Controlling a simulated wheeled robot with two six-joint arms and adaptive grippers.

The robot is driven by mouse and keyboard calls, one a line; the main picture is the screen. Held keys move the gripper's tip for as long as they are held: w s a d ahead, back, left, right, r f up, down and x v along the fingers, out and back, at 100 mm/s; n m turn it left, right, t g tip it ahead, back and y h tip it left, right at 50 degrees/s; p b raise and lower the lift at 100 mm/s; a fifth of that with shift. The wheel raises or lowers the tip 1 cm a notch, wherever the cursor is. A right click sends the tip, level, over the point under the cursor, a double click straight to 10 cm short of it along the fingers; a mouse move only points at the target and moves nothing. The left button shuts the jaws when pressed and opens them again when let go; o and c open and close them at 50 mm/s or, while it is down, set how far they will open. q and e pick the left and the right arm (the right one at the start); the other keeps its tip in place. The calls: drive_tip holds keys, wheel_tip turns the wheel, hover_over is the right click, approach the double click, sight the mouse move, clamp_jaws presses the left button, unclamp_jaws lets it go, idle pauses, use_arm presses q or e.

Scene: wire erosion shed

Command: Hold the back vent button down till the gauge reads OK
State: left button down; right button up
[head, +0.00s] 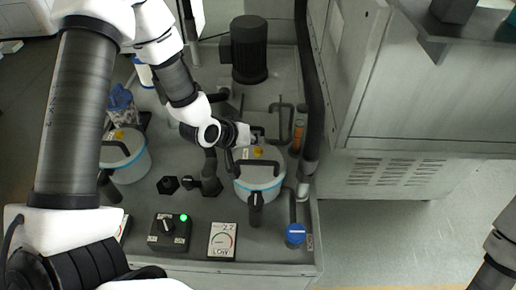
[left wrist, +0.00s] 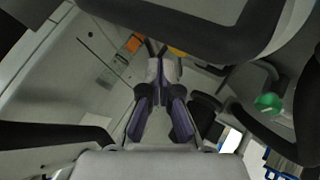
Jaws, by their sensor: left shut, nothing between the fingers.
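The gauge (head: 222,241) is a white plate with a dial at the front of the machine deck. It appears to read LOW. A white filter pot (head: 260,184) with a blue band and black handle stands behind it. My left gripper (head: 258,136) reaches in from the left, shut and empty, at the back edge of this pot's lid. In the left wrist view its purple-padded fingers (left wrist: 163,75) are together, with a yellow patch just beyond. My right gripper is out of view.
A second pot (head: 126,162) stands at the left. A black switch box (head: 170,232) with a green light is beside the gauge. A blue-capped valve (head: 296,233), pipes and a dark motor (head: 249,50) surround the pot. A grey cabinet (head: 425,90) stands at the right.

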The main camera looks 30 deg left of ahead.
sight(256, 150)
use_arm(q)
drive_tip(key=shift+f, duration=0.1)
idle(0.3)
drive_tip(key=shift+f+b, duration=0.3)
drive_tip(key=shift+f+b, duration=0.35)
drive_tip(key=shift+f, duration=0.2)
idle(1.3)
idle(2.0)
drive_tip(key=shift+r+p, duration=0.85)
drive_tip(key=shift+r, duration=0.15)
wheel_tip(256, 150, up, 5)
drive_tip(key=p, duration=0.4)
